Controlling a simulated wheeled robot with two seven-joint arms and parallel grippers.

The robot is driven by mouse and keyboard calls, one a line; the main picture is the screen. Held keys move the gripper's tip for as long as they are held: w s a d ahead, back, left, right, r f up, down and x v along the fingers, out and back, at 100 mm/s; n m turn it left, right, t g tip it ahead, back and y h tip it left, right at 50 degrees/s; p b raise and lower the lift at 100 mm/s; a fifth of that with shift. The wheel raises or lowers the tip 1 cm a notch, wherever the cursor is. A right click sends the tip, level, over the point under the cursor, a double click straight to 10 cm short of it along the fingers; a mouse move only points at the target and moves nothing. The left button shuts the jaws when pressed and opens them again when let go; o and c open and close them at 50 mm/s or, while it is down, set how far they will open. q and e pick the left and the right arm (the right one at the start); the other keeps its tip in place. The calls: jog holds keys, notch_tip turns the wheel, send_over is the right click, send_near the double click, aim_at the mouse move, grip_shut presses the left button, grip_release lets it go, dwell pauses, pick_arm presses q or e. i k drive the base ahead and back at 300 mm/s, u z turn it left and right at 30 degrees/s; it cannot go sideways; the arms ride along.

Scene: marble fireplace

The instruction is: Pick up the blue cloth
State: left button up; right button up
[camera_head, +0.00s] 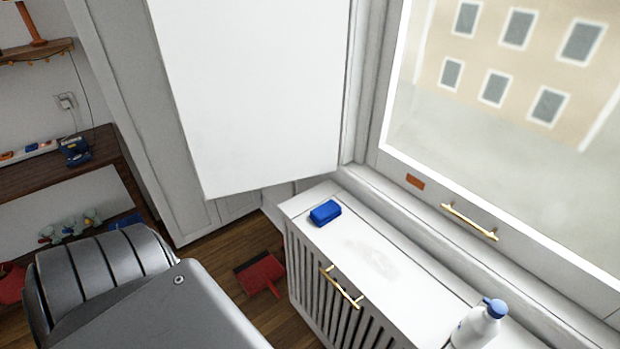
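A small blue folded cloth (325,212) lies on the white top of the slatted radiator cover (345,242), near its far left end. Nothing touches the cloth, and it is fully in view. A faint grey smudge marks the cover top to the right of the cloth. A large dark grey arm part of mine fills the lower left. Neither of my grippers shows in the head view.
A white bottle with a blue cap (480,325) stands on the cover's near right end. A brass handle (341,287) sticks out in front. A red dustpan (260,273) lies on the floor. A window (500,130) and white panel (250,90) stand behind.

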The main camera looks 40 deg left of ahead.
aim_at(327, 212)
jog(key=u, duration=1)
